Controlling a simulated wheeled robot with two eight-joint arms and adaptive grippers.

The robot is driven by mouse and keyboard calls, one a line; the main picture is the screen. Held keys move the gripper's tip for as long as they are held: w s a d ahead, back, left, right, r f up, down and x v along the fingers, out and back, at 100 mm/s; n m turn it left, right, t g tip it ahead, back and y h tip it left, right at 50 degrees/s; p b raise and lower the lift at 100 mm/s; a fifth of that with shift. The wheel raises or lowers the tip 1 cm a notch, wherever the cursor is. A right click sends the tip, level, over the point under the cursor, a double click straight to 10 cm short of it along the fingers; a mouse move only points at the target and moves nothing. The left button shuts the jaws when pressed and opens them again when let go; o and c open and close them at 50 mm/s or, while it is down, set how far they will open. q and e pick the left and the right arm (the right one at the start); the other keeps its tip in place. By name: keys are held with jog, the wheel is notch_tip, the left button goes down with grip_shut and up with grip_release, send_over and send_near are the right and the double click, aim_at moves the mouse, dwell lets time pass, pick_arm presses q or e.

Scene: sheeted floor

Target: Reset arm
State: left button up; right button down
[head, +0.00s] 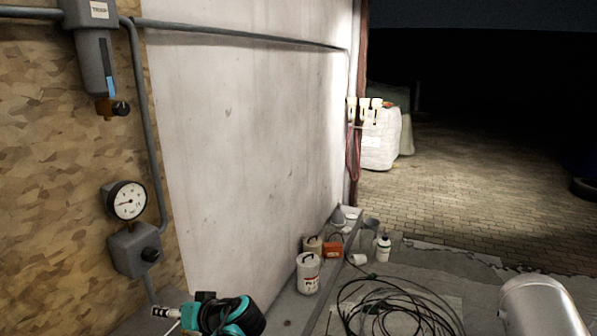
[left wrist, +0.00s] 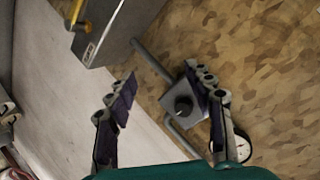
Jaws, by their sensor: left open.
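My left gripper (head: 168,312) is low in the head view, with its teal and black body close to the chipboard wall and below the pressure gauge (head: 128,201). In the left wrist view its two dark fingers (left wrist: 162,82) are spread apart with nothing between them. The grey valve box (left wrist: 184,103) with a round black knob shows beyond the fingers, near the right finger. I cannot tell how far the fingers are from the box. My right gripper is out of view.
A grey filter unit (head: 95,50) and pipes are fixed to the chipboard wall. Several containers, including a white bucket (head: 308,274), stand along the white wall. A coiled black cable (head: 385,308) lies on the floor. The paved floor (head: 470,185) at the back is largely clear.

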pick_arm(q)
jog(key=s+d+f+m+h+b, duration=0.1)
jog(key=s+d+f+m+h, duration=0.1)
jog(key=s+d+f+h, duration=0.3)
jog(key=s+d+f+m+t+h+b, duration=0.1)
jog(key=s+d+f+h, duration=0.5)
jog(key=s, duration=0.6)
jog(key=shift+d+f+m, duration=0.35)
jog(key=shift+d+m, duration=0.35)
jog(key=shift+m, duration=0.2)
dwell(0.8)
